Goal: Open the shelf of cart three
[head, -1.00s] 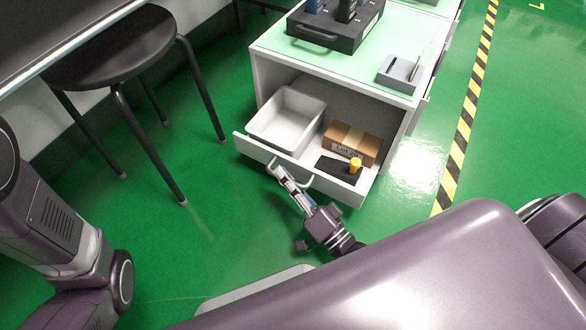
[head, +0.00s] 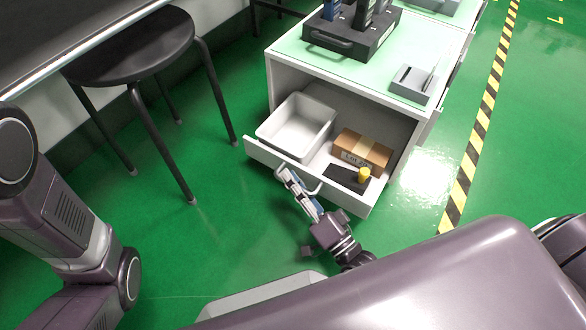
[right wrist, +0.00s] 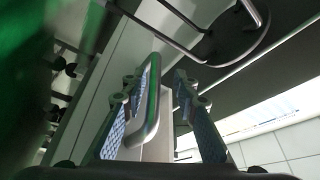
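The white cart (head: 292,78) has its shelf, a drawer, pulled out. The drawer front (head: 262,152) stands well clear of the cart body. My right gripper (head: 288,178) is at the drawer's handle (head: 317,189). In the right wrist view the handle bar (right wrist: 150,105) runs between the two fingers of my right gripper (right wrist: 160,108). The fingers are apart, with a gap between the bar and the right finger, so it looks open around the bar. My left arm shows at the left of the head view, but its gripper is out of view.
The drawer holds a white bin (head: 297,125), a cardboard box (head: 361,151) and a black item with a yellow knob (head: 364,174). A black holder (head: 352,42) and a grey stand (head: 411,84) sit on the cart. A black stool (head: 130,45) stands left. Green floor between is clear.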

